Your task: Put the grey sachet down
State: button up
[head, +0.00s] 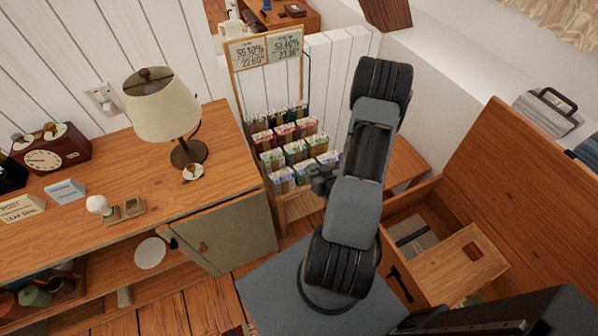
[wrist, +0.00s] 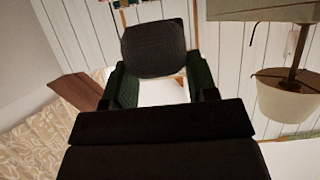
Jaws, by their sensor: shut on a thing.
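The grey sachet (wrist: 153,48) is a dark grey, rounded, textured piece in the wrist view. It sits between the two fingers of my gripper (wrist: 154,76), which is shut on it. The sachet is held in the air, with nothing seen touching it from below. In the head view my arm covers most of the gripper, and the sachet cannot be made out there.
A wooden sideboard (head: 80,222) at left bears a lamp (head: 162,105), a clock (head: 45,157) and small cards. A rack of packets (head: 290,150) stands behind my arm. An open wooden chest (head: 520,190) is at right. The sideboard's front middle has bare room.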

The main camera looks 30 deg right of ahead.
aim_at(315, 166)
jog(key=shift+w+d+f+b, duration=0.1)
jog(key=shift+d+b, duration=0.2)
jog(key=shift+d, duration=0.15)
jog(key=w+b, duration=0.1)
jog(key=w+d+f+b, duration=0.1)
jog(key=b, duration=0.1)
jog(key=shift+w+f, duration=0.1)
jog(key=shift+f, duration=0.2)
jog(key=b+x, duration=0.2)
jog(key=b, duration=0.5)
jog(key=b+x, duration=0.1)
jog(key=x, duration=0.2)
jog(key=d+f+b+x, duration=0.1)
jog(key=b+x, duration=0.1)
jog(key=x, duration=0.1)
jog(key=s+b+x, duration=0.1)
jog(key=x, duration=0.2)
jog(key=shift+w+d+f, duration=0.3)
jog(key=shift+w+d, duration=0.05)
jog(key=shift+d, duration=0.05)
jog(key=shift+w+d+f, duration=0.15)
jog(key=shift+w+f, duration=0.3)
jog(key=shift+f, duration=0.1)
jog(key=shift+w+f+b, duration=0.15)
jog(key=shift+f+b, duration=0.3)
jog(key=shift+f, duration=1.2)
jog(key=shift+f, duration=0.1)
